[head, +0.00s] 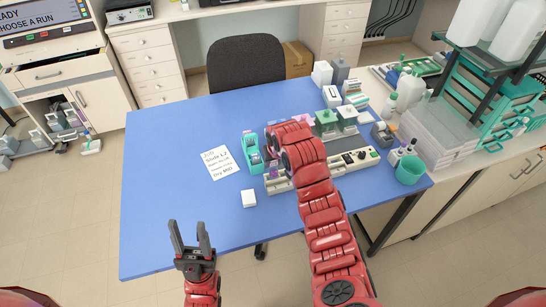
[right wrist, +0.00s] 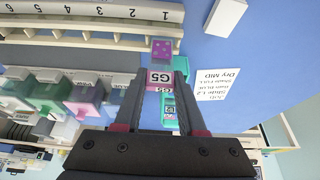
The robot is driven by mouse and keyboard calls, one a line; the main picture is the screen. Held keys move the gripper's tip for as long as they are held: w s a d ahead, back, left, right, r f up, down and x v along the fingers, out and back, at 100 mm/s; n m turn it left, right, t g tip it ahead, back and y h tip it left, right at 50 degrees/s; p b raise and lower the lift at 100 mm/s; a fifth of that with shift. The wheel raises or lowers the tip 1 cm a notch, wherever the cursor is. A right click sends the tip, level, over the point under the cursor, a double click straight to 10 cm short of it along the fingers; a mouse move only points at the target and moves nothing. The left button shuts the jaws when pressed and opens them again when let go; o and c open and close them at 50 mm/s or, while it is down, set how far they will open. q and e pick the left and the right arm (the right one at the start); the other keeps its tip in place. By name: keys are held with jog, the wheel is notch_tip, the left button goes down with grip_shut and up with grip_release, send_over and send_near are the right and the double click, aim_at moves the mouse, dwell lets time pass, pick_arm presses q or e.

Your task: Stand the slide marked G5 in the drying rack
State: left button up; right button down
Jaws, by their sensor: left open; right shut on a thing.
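The slide marked G5 (right wrist: 160,78) has a pink label and a purple patch on its outer part. In the right wrist view my right gripper (right wrist: 163,74) is shut on its label end. The slide is close to a long cream rack (right wrist: 85,38) with a row of numbers; I cannot tell whether they touch. The rack's near end also shows in the head view (head: 278,186), partly hidden by my right arm. My right fingertips are hidden there. My left gripper (head: 189,229) is open and empty, in front of the table's near edge.
A teal holder with slides (head: 247,149) stands beside a printed sheet (head: 221,163). A white block (head: 249,198) lies near the front edge. Stain jars (head: 347,118), bottles and a teal cup (head: 409,170) crowd the right. The table's left side is clear.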

aim_at(273, 169)
jog(key=shift+x, duration=0.85)
jog(key=shift+s+f+b, duration=0.25)
jog(key=shift+f+b, duration=0.4)
jog(key=shift+f, duration=0.25)
jog(key=shift+w+f, duration=0.1)
jog(key=shift+f, duration=0.3)
jog(key=shift+f+b, duration=0.3)
jog(key=shift+b, duration=0.2)
jog(key=shift+c, duration=2.1)
grip_release()
jog(key=shift+r, duration=0.15)
